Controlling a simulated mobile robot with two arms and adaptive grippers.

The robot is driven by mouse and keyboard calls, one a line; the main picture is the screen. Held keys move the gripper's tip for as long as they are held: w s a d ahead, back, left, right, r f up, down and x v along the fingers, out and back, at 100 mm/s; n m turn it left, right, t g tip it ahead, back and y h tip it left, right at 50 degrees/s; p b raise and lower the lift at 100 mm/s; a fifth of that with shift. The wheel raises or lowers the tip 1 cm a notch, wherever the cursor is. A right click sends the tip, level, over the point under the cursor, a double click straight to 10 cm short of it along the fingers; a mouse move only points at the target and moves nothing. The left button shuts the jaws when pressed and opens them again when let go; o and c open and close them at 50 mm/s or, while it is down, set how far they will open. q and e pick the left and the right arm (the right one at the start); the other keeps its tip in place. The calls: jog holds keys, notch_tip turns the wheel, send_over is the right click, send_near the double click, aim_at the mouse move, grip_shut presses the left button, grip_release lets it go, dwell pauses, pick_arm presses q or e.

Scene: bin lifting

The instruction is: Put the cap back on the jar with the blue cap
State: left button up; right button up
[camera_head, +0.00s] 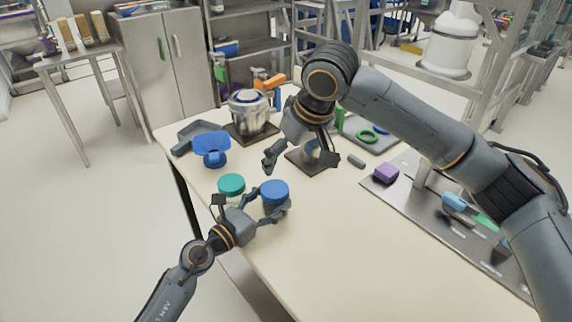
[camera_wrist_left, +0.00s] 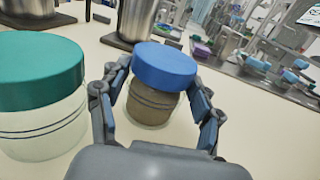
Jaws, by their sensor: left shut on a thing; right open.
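The jar with the blue cap (camera_head: 275,190) stands on the pale table. In the left wrist view its blue cap (camera_wrist_left: 165,65) sits on top of the jar body (camera_wrist_left: 152,105), which has dark bands and brownish contents. My right gripper (camera_head: 300,160) is open and empty, above and behind the jar, apart from the cap.
A jar with a green cap (camera_head: 231,184) stands close on the left of the blue-capped jar. Behind are a blue scoop-like object (camera_head: 212,148), a metal pot (camera_head: 250,112) and a dark square plate (camera_head: 305,160). A purple block (camera_head: 386,173) lies right. The front table is clear.

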pick_arm(q)
jog(key=o, duration=1.8)
jog(key=shift+c, duration=0.2)
jog(key=v, duration=1.1)
jog(key=shift+s+a, duration=0.3)
jog(key=shift+s, duration=0.1)
